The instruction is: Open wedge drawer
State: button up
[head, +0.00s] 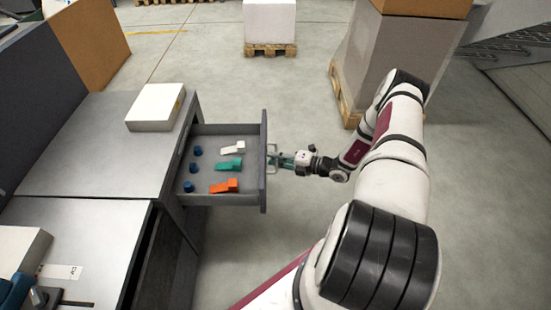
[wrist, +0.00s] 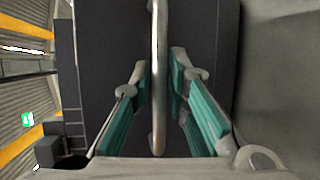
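The wedge drawer (head: 263,188) is a grey drawer pulled well out of the grey cabinet, with its inside showing in the head view. It holds a white wedge (head: 233,150), a green wedge (head: 230,164), an orange wedge (head: 225,187) and several blue knobs (head: 189,183). The drawer's metal bar handle (wrist: 159,80) runs upright through the wrist view. My gripper (head: 280,160) is at the handle, outside the drawer front. Its teal fingers (wrist: 160,75) lie on either side of the bar, tips close against it; any thin gap is hard to see.
A white box (head: 155,108) sits on the grey cabinet top (head: 90,150). Beyond the drawer stand a white block on a pallet (head: 270,48) and a large grey box (head: 395,60) on a pallet behind my arm. The floor around the drawer front is clear.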

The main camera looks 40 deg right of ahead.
jog(key=v, duration=1.2)
dwell(0.6)
